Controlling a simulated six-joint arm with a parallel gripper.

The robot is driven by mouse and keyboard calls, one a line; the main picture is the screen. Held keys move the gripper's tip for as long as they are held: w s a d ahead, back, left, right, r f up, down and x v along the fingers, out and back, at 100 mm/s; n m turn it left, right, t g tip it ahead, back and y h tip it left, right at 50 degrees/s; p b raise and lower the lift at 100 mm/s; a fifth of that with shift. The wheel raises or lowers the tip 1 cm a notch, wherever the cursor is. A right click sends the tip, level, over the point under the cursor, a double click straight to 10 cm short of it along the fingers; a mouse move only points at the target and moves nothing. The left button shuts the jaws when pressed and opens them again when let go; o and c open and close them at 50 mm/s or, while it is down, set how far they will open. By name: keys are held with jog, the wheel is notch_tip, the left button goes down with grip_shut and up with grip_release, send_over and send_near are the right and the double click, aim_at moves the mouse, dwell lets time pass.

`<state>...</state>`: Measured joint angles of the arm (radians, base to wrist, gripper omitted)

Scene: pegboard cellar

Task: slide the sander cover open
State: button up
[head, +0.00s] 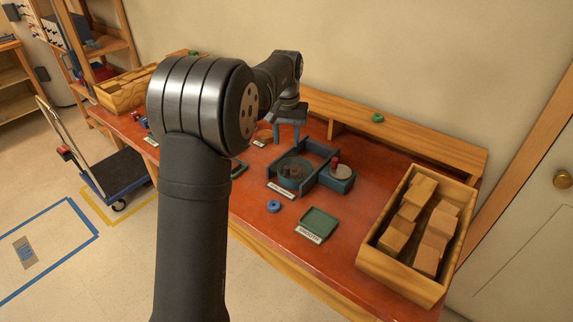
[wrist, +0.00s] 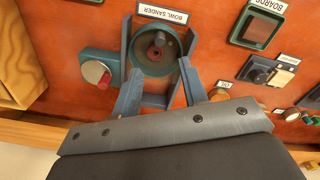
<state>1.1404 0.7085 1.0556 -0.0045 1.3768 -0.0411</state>
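The bowl sander (head: 293,172) is a round teal bowl inside a dark grey-blue frame, on the red bench in the middle of the head view. In the wrist view the sander (wrist: 158,52) is at top centre, beside its "BOWL SANDER" label (wrist: 162,14). A small dark upright part shows at the bowl's middle. I cannot clearly tell the cover from the bowl and frame.
A wooden crate of blocks (head: 368,240) stands at the bench's right end. A green tray (head: 319,222) and a blue ring (head: 274,206) lie in front of the sander. A raised wooden shelf (head: 420,145) runs along the back. Small labelled items sit left of the sander.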

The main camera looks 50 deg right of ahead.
aim_at(287, 167)
notch_tip(287, 167, down, 10)
jog(key=shift+f, duration=0.2)
grip_shut()
